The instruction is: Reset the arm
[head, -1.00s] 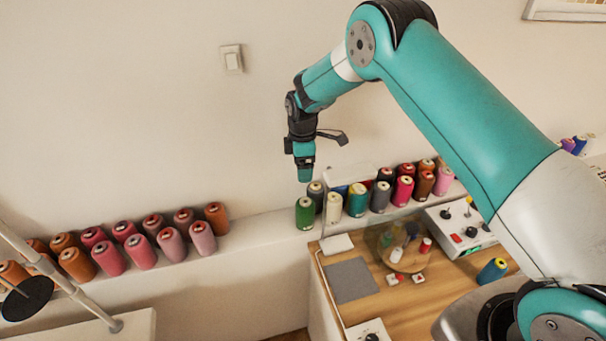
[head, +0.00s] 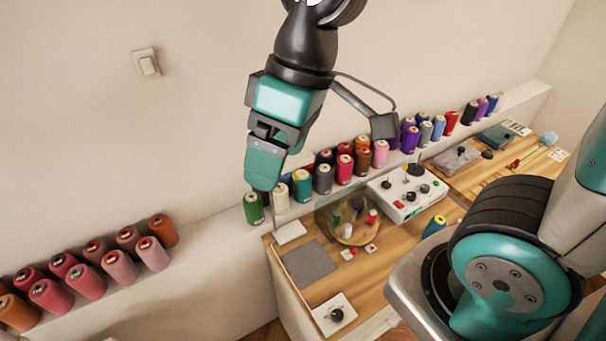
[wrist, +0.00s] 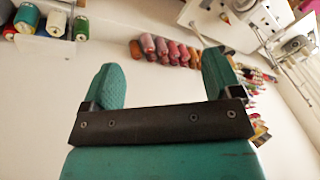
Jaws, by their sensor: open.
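My gripper (head: 262,170) hangs in the upper middle of the head view, pointing down, with teal fingers and a black wrist above. In that view it overlaps the left end of the spool row behind the table. In the wrist view my gripper (wrist: 160,85) shows two teal fingers spread wide apart with nothing between them. Beyond the fingers are a pale wall and several pink and orange spools (wrist: 165,48).
A wooden table (head: 375,270) holds a control box (head: 408,195), a grey mat (head: 309,263), a glass bowl (head: 352,232) and a switch box (head: 335,315). Several thread spools (head: 344,168) line the ledge behind. More spools (head: 120,268) stand at left. The wall around the light switch (head: 147,64) is clear.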

